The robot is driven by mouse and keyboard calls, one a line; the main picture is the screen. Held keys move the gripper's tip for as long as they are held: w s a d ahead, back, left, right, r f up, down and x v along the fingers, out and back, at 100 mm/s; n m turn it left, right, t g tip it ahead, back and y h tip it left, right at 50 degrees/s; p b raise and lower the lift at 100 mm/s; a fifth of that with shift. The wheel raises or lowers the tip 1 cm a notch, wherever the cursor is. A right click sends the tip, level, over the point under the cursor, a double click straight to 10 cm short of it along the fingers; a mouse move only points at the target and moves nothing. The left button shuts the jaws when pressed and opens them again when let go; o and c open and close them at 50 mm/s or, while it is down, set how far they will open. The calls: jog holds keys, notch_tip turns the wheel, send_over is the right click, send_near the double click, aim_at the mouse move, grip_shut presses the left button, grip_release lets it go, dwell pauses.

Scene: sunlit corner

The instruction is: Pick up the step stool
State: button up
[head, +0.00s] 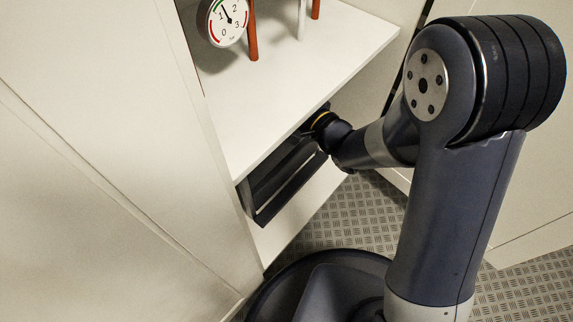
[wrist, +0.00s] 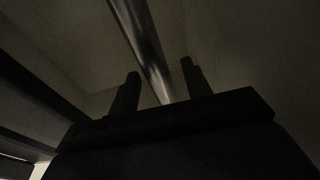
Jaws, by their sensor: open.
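The step stool (head: 290,178) appears as a dark, flat-barred object in the low compartment under the white shelf, partly hidden by the shelf. My arm reaches in beside its upper right end, and my gripper's fingers are hidden in the head view. In the wrist view my gripper (wrist: 160,72) is open. A shiny metal bar (wrist: 145,45) runs down between its two fingers, with space on both sides; I cannot tell if it belongs to the stool. Dark slats (wrist: 32,92) at the left of the wrist view look like part of the stool.
The white shelf (head: 300,85) lies directly above my wrist, carrying a pressure gauge (head: 228,20) and reddish pipes (head: 253,35). Pale panels (head: 100,150) stand close at left. Patterned metal floor (head: 350,220) is open in front of the compartment. The wrist view is very dark.

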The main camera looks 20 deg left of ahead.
jog(key=shift+a, duration=0.1)
grip_shut()
dwell(0.4)
dwell(0.9)
jog(key=shift+w+r, duration=0.15)
jog(key=shift+r, duration=0.1)
